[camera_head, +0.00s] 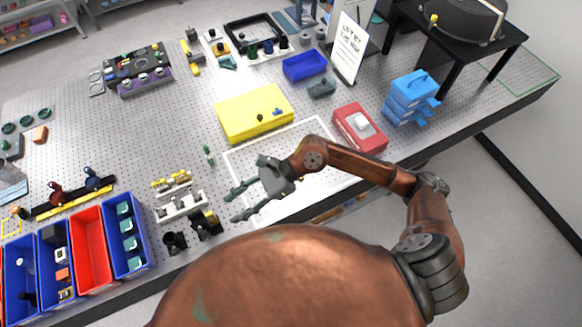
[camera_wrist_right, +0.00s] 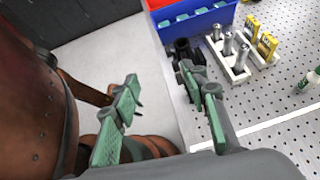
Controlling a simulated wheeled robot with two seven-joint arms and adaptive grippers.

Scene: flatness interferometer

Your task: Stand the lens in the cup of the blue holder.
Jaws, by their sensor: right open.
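A blue holder (camera_head: 92,181) stands on a black rail beside a red holder (camera_head: 57,193), at the left of the perforated table in the head view. It is too small to tell whether its cup is empty. I cannot make out the lens for certain in either view. My right gripper (camera_head: 238,205) is open and empty above the table near its front edge, far to the right of the blue holder. Its two green fingers also show apart in the wrist view (camera_wrist_right: 160,82). My left gripper is not in view.
A white rack (camera_head: 181,207) with posts stands left of my right gripper, with dark fixtures (camera_head: 175,242) in front. Blue and red bins (camera_head: 92,238) line the front left. A yellow box (camera_head: 233,124) and a red box (camera_head: 366,140) lie beyond. A white-outlined area under my gripper looks clear.

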